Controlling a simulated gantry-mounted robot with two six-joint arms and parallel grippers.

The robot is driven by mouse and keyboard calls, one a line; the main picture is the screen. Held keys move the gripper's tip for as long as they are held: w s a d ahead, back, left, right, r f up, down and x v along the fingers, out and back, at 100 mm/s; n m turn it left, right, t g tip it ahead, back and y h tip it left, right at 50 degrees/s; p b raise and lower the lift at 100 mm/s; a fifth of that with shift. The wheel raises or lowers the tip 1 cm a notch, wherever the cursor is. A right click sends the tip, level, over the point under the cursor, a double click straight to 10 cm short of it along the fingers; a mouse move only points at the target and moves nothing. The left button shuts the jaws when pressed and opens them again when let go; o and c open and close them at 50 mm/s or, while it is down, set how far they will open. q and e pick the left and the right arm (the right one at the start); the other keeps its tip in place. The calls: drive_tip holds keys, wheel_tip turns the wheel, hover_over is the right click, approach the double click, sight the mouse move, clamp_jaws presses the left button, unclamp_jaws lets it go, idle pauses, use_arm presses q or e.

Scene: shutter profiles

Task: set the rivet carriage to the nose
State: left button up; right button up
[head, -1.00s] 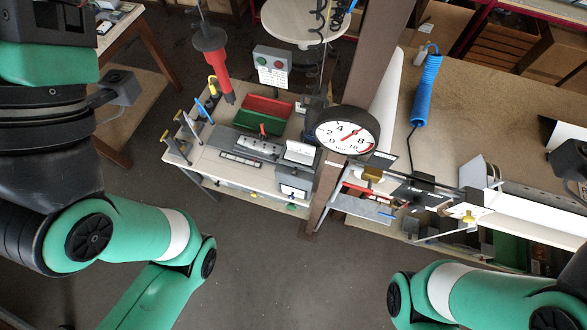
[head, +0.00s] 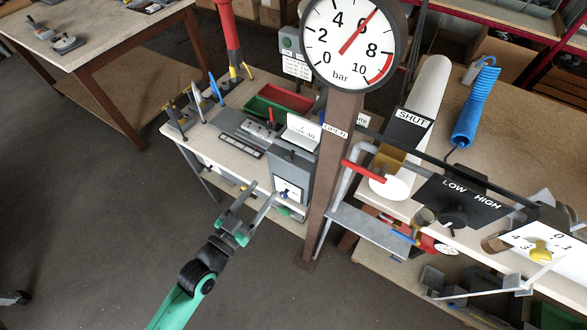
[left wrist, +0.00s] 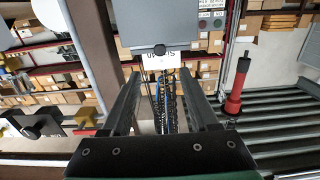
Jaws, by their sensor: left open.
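My left gripper (head: 261,193) is open and empty, its fingers spread towards the front of a grey upright machine (head: 290,165) on the left bench. The machine has a white front panel and a small blue knob (head: 284,195) low down. In the left wrist view, my open fingers (left wrist: 163,90) point at a grey housing with a dark knob (left wrist: 160,48) and a white label under it. A red and black handle (left wrist: 236,90) stands right of the fingers, apart from them. I cannot tell which part is the rivet carriage or its nose. My right gripper is out of view.
A post carries a pressure dial (head: 350,42) right of the machine. A valve with a red lever (head: 363,172), a LOW/HIGH plate (head: 462,202) and a yellow knob (head: 541,255) are to the right. Red and green bins (head: 285,100) stand behind.

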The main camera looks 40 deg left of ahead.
sight(287, 158)
use_arm(q)
drive_tip(key=x, duration=1.1)
drive_tip(key=shift+w, duration=0.25)
drive_tip(key=shift+r, duration=0.1)
clamp_jaws()
idle(0.7)
